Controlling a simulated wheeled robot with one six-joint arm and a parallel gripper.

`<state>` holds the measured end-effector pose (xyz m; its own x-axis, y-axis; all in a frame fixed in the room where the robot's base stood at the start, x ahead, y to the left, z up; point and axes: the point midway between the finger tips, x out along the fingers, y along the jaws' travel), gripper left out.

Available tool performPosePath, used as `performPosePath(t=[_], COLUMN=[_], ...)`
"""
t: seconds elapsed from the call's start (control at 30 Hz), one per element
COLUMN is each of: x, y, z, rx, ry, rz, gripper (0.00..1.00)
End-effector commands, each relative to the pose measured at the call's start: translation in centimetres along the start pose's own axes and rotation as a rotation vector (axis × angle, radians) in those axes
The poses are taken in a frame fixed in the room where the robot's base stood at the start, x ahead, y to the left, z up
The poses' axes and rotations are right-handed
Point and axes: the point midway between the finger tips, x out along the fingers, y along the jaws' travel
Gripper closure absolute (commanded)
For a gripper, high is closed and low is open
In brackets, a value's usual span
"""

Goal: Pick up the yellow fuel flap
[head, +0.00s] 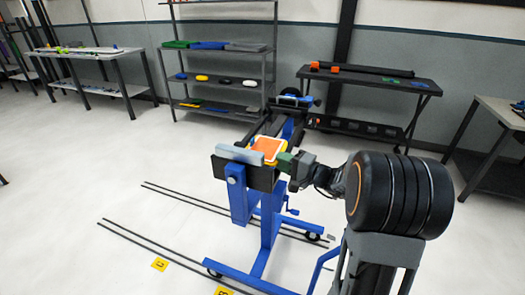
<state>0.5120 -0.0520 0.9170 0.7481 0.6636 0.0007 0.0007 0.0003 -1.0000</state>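A small flat yellow piece (256,142) shows at the edge of an orange panel (268,146) on top of the blue work stand. It may be the yellow fuel flap, but it is mostly covered and small. My gripper (286,162) reaches in from the right, just right of and in front of these panels. A dark green part sits at its tip; I cannot tell whether it is a finger or a separate piece. The fingers are too small and hidden to show whether they are open or touching anything.
The blue stand (238,200) has a black panel and a grey-blue block (240,154) on its left. A shelf rack (218,100) behind holds coloured parts, one a yellow oval (202,78). A dark bench (370,78) stands behind right. The left floor is mostly clear.

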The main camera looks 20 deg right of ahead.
Motion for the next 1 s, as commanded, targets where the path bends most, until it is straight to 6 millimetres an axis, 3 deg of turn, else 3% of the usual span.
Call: performPosePath(t=[0.23,0.8,1.0], x=[0.0,0.0,0.0], y=[0.0,0.0,-1.0], z=[0.0,0.0,0.0], rx=[0.000,-0.001,-0.002], ry=[0.000,0.000,0.000], rz=[0.000,0.001,0.000], gripper=[1.00,1.00,1.00])
